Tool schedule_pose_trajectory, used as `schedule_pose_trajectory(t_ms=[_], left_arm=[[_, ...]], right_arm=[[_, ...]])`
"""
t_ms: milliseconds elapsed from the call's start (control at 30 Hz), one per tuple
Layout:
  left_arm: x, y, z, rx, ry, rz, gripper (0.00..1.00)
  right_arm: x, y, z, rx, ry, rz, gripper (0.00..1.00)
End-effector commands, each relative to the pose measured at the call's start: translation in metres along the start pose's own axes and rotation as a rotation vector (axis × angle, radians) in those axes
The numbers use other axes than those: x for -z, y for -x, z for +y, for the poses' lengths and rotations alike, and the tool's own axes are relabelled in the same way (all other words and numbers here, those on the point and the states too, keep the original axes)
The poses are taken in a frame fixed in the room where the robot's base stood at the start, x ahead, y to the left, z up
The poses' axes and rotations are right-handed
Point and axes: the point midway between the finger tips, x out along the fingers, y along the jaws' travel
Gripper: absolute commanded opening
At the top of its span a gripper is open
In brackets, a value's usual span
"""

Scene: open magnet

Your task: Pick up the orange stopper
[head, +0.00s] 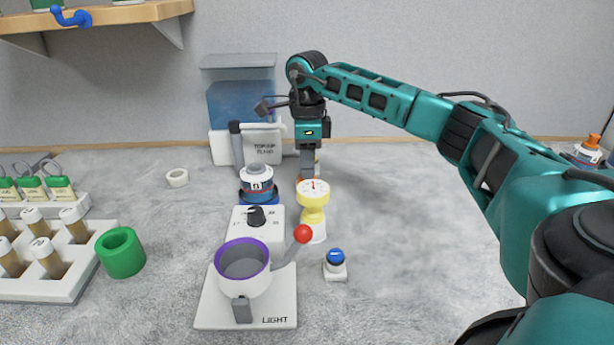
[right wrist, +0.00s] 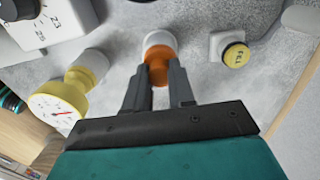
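The orange stopper (right wrist: 158,62) has a white part at its far end in the right wrist view. In the head view only a bit of orange (head: 300,181) shows, below my right gripper (head: 307,172) and behind the yellow-and-white dial piece. In the right wrist view my right gripper (right wrist: 158,82) has its fingertips on either side of the stopper's near end. The gap between the fingers is about as wide as the stopper there. I cannot tell whether they touch it. My left gripper is not in view.
The yellow dial piece (head: 313,200) stands close in front; it also shows in the right wrist view (right wrist: 62,105). A blue-topped button (head: 335,260), a LIGHT stand (head: 210,305) with a cup, and a blue-banded jar (head: 257,182) are nearby. The counter on the right is mostly clear.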

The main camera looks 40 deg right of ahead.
Motion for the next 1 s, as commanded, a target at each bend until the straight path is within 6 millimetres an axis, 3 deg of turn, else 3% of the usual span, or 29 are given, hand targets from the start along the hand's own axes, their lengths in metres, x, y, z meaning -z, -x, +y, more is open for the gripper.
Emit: schedule_pose_trajectory(t_ms=[233,667,867,1000], left_arm=[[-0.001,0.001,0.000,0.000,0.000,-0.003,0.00],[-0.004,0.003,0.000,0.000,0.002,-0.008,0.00],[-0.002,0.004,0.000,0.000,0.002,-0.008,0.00],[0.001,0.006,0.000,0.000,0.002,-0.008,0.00]], right_arm=[[0.000,0.000,0.000,0.000,0.000,0.000,0.00],[0.000,0.007,0.000,0.001,0.000,-0.001,0.00],[-0.001,0.035,-0.001,0.003,0.000,-0.004,0.00],[-0.001,0.070,-0.001,0.004,0.000,-0.005,0.00]])
